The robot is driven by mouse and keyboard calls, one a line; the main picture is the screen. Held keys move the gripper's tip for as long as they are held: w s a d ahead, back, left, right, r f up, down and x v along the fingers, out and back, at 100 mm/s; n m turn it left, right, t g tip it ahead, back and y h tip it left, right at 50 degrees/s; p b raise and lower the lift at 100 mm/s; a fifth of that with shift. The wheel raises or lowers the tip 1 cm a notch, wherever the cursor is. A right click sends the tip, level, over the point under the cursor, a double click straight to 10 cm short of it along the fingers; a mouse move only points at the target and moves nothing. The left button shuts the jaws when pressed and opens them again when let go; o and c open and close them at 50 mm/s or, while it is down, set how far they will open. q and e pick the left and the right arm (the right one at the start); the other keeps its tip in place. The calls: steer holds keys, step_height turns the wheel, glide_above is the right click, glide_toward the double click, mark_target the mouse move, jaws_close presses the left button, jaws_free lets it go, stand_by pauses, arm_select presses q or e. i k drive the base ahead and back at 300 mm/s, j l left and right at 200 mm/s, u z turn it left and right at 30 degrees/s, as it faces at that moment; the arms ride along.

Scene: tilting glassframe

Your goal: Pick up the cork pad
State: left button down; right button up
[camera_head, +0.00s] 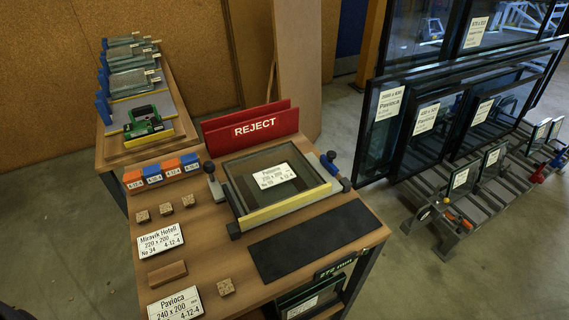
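Three small speckled brown cork pads lie in a slanting row on the wooden bench: a left one (143,216), a middle one (166,209) and a right one (188,200). Another cork pad (227,287) lies alone near the front of the bench, right of the Pavioca label. All sit apart from one another. Neither of my grippers is in view. A dark shape at the bottom left corner is too cut off to tell.
A glass unit (276,178) lies in a fixture beside the red REJECT rack (251,130). A black mat (315,240), a wooden block (167,273), white labels (160,241) and orange and blue blocks (162,173) share the bench (205,252). Glass racks stand right.

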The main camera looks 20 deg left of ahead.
mark_target(142, 216)
steer(key=u, duration=1.45)
steer(key=k+j+z, duration=0.2)
steer(key=j, duration=0.15)
steer(key=j+z, duration=0.15)
steer(key=j, duration=0.25)
